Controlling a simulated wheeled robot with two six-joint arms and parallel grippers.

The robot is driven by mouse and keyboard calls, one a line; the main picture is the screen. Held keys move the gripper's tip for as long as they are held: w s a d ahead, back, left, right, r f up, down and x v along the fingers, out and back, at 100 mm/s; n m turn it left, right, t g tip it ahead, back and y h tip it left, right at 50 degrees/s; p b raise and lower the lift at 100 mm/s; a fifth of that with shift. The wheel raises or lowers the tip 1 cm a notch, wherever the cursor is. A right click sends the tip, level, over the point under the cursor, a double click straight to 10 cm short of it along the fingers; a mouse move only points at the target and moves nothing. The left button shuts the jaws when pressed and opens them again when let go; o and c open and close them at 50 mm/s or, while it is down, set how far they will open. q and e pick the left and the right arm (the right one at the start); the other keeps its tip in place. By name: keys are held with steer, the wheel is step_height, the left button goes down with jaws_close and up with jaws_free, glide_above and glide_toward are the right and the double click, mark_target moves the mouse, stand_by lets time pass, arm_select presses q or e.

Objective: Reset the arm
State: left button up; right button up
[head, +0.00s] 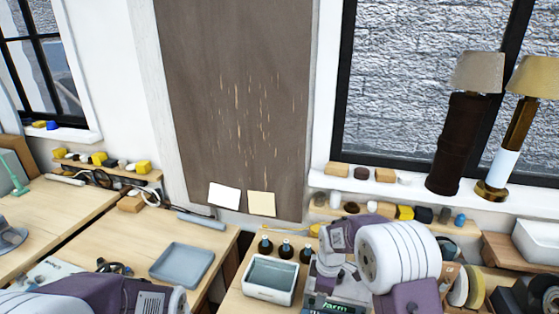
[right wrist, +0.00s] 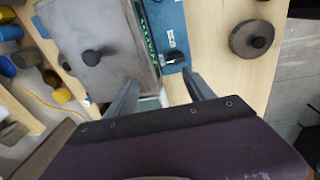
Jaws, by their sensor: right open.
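My right gripper (right wrist: 160,92) is open in the right wrist view, its two dark fingers spread apart with nothing held between them. Beyond the fingers are a grey box with a dark knob (right wrist: 92,57) and a blue unit (right wrist: 172,30) beside it. Whether the fingertips touch either one cannot be told. In the head view my right arm is raised over the right bench, and its fingers cannot be made out. My left arm shows at the bottom left edge of the head view, with its fingers outside the picture.
A grey tray (head: 182,263) lies on the middle bench. A white bin (head: 270,280) stands near several dark bottles (head: 285,249). Two lamps (head: 465,120) (head: 520,130) stand on the right sill. A round dark disc (right wrist: 254,40) lies on the wood in the right wrist view.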

arm_select(q)
step_height(320, 180, down, 8)
steer(key=b, duration=0.6)
steer(key=shift+f, duration=0.25)
arm_select(e)
steer(key=s+d+f+m, duration=0.2)
steer(key=s+m, duration=0.5)
steer(key=s, duration=0.2)
steer(key=s+d+f+m, duration=0.2)
steer(key=s+m, duration=0.5)
steer(key=s, duration=0.3)
steer(key=shift+s+m, duration=0.25)
steer(key=shift+m, duration=0.05)
arm_select(q)
steer(key=shift+s, duration=0.15)
arm_select(e)
steer(key=shift+s+f, duration=0.1)
steer(key=shift+s, duration=0.05)
